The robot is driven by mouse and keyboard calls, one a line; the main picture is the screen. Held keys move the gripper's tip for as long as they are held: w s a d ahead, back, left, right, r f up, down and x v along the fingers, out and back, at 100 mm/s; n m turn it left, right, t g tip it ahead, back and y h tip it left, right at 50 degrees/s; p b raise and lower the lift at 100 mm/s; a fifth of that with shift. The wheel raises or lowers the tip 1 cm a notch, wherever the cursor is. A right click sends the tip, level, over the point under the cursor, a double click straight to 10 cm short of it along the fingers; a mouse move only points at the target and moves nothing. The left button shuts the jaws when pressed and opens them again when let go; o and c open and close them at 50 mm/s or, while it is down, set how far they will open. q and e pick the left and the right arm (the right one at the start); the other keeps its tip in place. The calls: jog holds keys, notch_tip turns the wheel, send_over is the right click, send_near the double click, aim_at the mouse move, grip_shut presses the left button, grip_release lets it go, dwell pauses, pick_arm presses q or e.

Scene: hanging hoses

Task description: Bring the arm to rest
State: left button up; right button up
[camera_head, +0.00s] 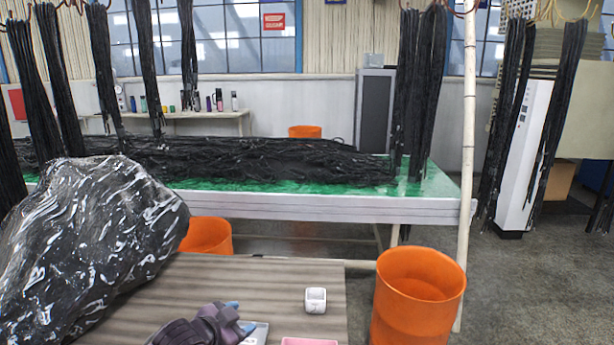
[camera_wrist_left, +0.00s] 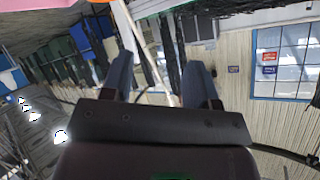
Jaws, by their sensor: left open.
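My left gripper (camera_head: 240,314) is at the bottom of the head view, low over the front edge of the brown ribbed table (camera_head: 240,275). In the left wrist view its two dark fingers (camera_wrist_left: 160,72) stand wide apart with nothing held between them. The wrist view looks across the room, upside down, toward a wall and windows. Black hoses (camera_head: 420,90) hang from above in bunches, and a long heap of black hoses (camera_head: 250,160) lies on the green-topped table (camera_head: 440,186). My right gripper is not in view.
A large black plastic-wrapped bundle (camera_head: 85,245) covers the brown table's left side. A small white box (camera_head: 315,300) and a pink item (camera_head: 309,341) lie to the right of the gripper. An orange bin (camera_head: 418,300) stands right of the table. A thin pole (camera_head: 468,150) rises behind it.

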pick_arm(q)
jog(key=s+a+f+n+y+b, duration=0.2)
jog(key=s+a+f+n, duration=0.1)
jog(key=s+f, duration=0.4)
jog(key=s+a+f+n+y+b, duration=0.1)
jog(key=s+a+f, duration=0.4)
jog(key=s, duration=0.8)
jog(key=s+a+f+n+y+b, duration=0.2)
jog(key=s+a+f+n+y, duration=0.1)
jog(key=s+f, duration=0.7)
jog(key=a+n, duration=0.1)
jog(key=n, duration=0.1)
jog(key=shift+a+n+b, duration=0.15)
jog(key=shift+n+b, duration=0.2)
jog(key=shift+n, duration=0.05)
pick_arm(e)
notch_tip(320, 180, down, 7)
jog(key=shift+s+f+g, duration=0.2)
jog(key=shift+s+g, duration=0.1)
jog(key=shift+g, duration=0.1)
pick_arm(q)
jog(key=shift+s, duration=0.1)
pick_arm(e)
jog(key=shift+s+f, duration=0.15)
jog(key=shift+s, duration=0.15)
